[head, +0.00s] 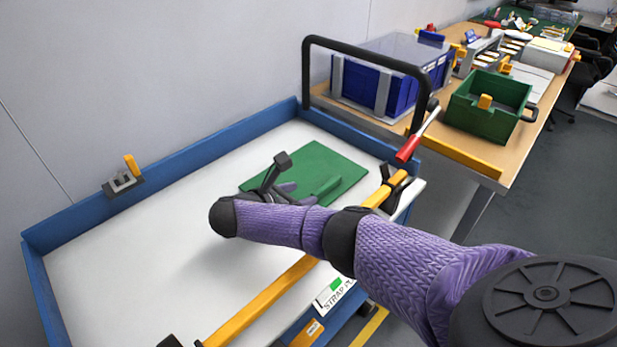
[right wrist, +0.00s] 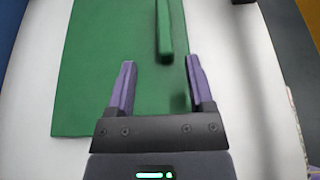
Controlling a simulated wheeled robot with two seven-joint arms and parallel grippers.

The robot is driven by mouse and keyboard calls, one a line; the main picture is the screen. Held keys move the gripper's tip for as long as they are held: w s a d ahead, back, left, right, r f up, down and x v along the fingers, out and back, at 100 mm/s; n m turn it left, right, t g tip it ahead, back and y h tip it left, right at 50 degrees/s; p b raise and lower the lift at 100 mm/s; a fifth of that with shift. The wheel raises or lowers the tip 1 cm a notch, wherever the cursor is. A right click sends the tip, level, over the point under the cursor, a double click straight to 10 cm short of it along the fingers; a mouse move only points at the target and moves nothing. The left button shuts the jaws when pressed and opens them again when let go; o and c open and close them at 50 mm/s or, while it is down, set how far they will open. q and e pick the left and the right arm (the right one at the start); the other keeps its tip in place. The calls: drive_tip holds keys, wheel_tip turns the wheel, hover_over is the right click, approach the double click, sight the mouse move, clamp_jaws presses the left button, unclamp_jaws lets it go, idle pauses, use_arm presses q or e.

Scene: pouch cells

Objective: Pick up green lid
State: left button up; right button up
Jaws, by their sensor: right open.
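The green lid (head: 335,163) lies flat on the white bed of the blue-edged cart, with a raised green bar handle on it. My right gripper (head: 306,194) is over the lid's near part, its purple fingers close to the handle. In the right wrist view the lid (right wrist: 90,70) fills the left and middle. Its handle (right wrist: 164,30) stands ahead of my right gripper (right wrist: 160,61), lined up with the gap between the open fingers. Nothing is between the fingers. In the head view my arm hides part of the cart bed and near edge. My left gripper is not in view.
The cart (head: 150,182) has a blue rim, a yellow bar (head: 262,300) along its near side and a black handle frame (head: 365,55) at the far end. A workbench (head: 515,150) beyond holds a green crate (head: 487,118) and blue bins (head: 372,87). The bed's left part is clear.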

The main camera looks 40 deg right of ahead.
sight(319, 190)
drive_tip(key=x, duration=0.1)
drive_tip(key=b+x, duration=0.1)
drive_tip(key=x, duration=0.1)
drive_tip(key=b+x, duration=0.1)
drive_tip(key=x, duration=0.1)
drive_tip(key=shift+s+f, duration=0.2)
drive_tip(key=shift+s, duration=0.1)
drive_tip(key=shift+d, duration=0.2)
drive_tip(key=shift+r, duration=0.15)
